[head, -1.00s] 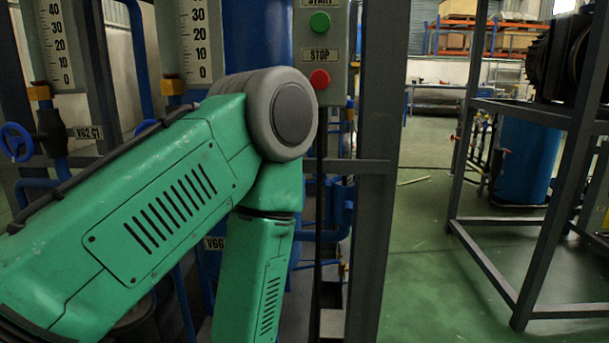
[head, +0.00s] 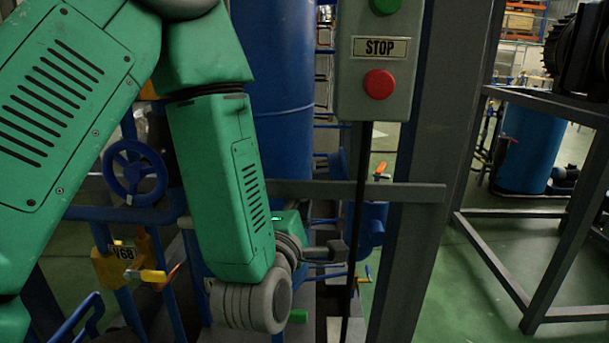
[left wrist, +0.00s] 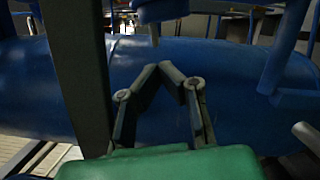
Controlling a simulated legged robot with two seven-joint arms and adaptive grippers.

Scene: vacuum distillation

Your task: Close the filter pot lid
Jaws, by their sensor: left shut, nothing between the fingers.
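I cannot make out a filter pot or its lid for certain in either view. A large blue cylinder (left wrist: 230,75) fills the middle of the left wrist view, and I cannot tell which vessel it is. My left gripper (left wrist: 161,68) is in front of it, with its two dark fingers converging and shut on nothing. I cannot tell whether it touches the cylinder. In the head view my green left arm comes in from the left and hangs down, its wrist low in the middle. My right gripper is not in view.
A blue column (head: 275,55) stands behind my arm. A control box (head: 376,105) with a red stop button (head: 378,84) hangs beside a grey post (head: 415,220). A blue handwheel (head: 135,172) and yellow valve (head: 112,265) are left.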

